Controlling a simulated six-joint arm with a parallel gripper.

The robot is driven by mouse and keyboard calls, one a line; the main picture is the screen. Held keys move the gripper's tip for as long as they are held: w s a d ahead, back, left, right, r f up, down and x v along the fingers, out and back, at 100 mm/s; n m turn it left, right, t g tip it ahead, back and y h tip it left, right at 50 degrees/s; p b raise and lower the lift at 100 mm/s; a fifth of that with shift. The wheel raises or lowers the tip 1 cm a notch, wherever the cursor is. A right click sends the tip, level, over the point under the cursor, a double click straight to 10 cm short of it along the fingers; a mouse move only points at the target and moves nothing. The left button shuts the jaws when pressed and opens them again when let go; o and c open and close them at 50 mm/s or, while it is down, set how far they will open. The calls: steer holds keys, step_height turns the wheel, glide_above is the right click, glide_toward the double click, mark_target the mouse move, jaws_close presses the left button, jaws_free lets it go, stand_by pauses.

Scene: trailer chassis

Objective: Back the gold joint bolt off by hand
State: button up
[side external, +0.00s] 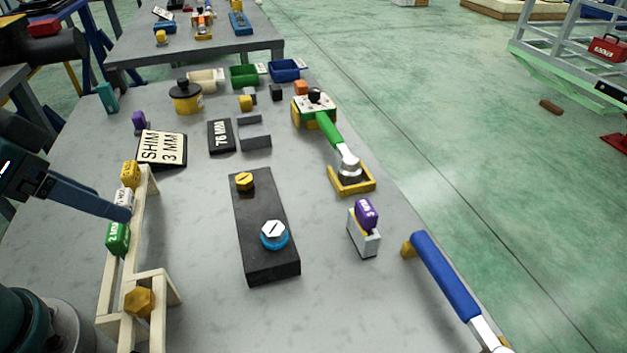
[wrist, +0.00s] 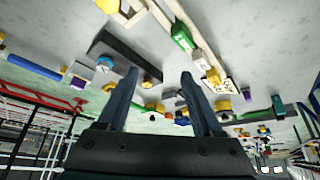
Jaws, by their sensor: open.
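A gold slotted bolt (side external: 244,181) sits in the far end of a black block (side external: 262,205); in the wrist view this bolt (wrist: 147,82) shows between my fingers. A larger gold hex head (side external: 139,301) is on the near part of a cream frame (side external: 127,330); it shows at the top of the wrist view (wrist: 107,5). I cannot tell which is the joint bolt. A white slotted bolt with a blue collar (side external: 273,233) is in the block's near end. My gripper (side external: 126,212) is open and empty, left of the block, overlapping the frame in the side view.
Yellow, white and green (side external: 118,238) labelled blocks line the cream frame. A shim sign (side external: 161,149) and a 76 MM plate (side external: 221,136) lie beyond. A purple-topped grey block (side external: 364,238) and a blue-handled tool (side external: 445,275) are right. Bare tabletop lies between frame and black block.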

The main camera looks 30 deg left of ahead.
steer(key=w+r+m, duration=0.5)
steer(key=r+m, duration=0.1)
steer(key=m, duration=0.6)
steer(key=m+g, duration=0.6)
steer(key=m, duration=0.9)
glide_above(244, 180)
step_height(244, 180, down, 12)
steer(key=shift+r, duration=0.1)
steer(key=shift+f, duration=2.6)
jaws_close()
